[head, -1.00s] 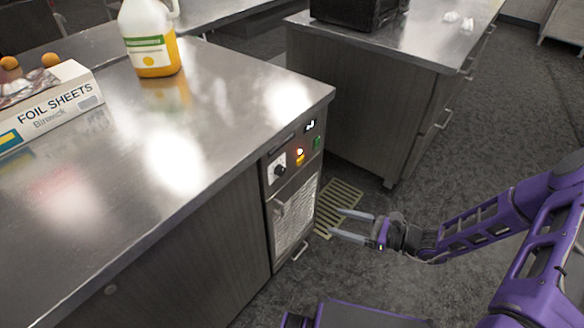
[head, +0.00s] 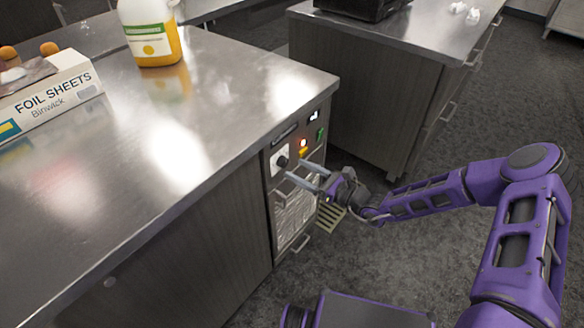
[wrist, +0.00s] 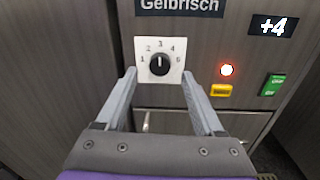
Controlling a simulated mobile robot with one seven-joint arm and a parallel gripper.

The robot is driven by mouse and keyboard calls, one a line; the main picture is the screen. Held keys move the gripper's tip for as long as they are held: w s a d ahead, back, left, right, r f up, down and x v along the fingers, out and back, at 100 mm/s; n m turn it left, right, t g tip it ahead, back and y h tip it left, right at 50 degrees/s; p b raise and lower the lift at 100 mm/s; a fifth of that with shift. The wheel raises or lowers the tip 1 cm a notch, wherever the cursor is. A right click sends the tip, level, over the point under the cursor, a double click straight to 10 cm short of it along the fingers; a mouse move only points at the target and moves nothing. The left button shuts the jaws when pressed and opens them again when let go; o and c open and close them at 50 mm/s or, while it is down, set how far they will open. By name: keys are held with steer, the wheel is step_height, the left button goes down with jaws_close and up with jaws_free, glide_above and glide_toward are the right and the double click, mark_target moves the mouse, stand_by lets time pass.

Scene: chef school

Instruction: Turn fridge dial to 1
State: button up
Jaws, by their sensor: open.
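The fridge dial (wrist: 159,65) is a black round knob on a white square plate with numbers around it, 1 at left and 3 at top. Its white mark appears to point up, near 3. In the head view the dial (head: 282,161) is on the upper part of the fridge front, under the counter edge. My gripper (wrist: 159,75) is open, its two fingers on either side of the dial plate and below the knob's level. No contact with the knob shows. In the head view my gripper (head: 296,170) is just in front of the panel.
The panel has a display (wrist: 272,26) reading +4, a red light (wrist: 227,70), a yellow button (wrist: 221,90) and a green switch (wrist: 271,85). The counter (head: 210,110) overhangs above. A second cabinet (head: 350,95) stands behind; floor at right is free.

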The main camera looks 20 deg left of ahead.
mark_target(286, 164)
steer(key=shift+x, duration=1.55)
steer(key=shift+c, duration=0.2)
jaws_close()
